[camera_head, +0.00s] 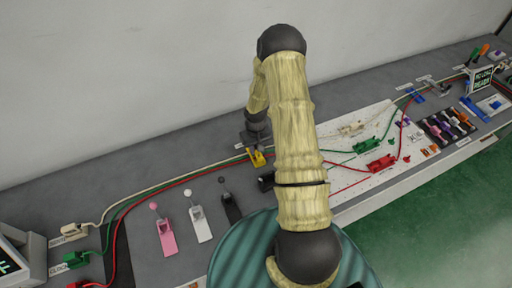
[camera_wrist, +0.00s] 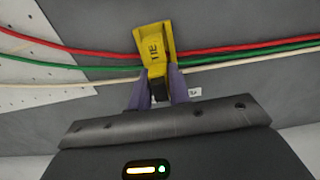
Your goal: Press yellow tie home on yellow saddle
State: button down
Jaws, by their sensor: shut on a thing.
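A yellow piece marked "TIE" (camera_wrist: 154,42) stands across the red, green and cream cables in the wrist view. I take it as the yellow tie; the yellow saddle cannot be told apart from it. In the head view the yellow tie and saddle show as one small yellow block (camera_head: 257,159) on the bench's cable run. My gripper (camera_wrist: 159,84) has its purple fingers shut on the near, lower end of the yellow tie, beside the cables. Whether the tie is fully seated cannot be told.
Pink (camera_head: 164,232), white (camera_head: 199,222) and black (camera_head: 231,207) lever fixtures stand left of my arm. Red (camera_head: 380,163) and green (camera_head: 364,145) connectors lie on the white pegboard (camera_head: 345,183) to the right. A wall stands behind the bench.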

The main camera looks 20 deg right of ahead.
jog(key=shift+f+b, duration=0.45)
jog(key=shift+f, duration=0.15)
jog(key=c, duration=0.7)
grip_release()
jog(key=shift+c, duration=0.2)
jog(key=shift+r+p, duration=2.35)
jog(key=shift+r, duration=1.15)
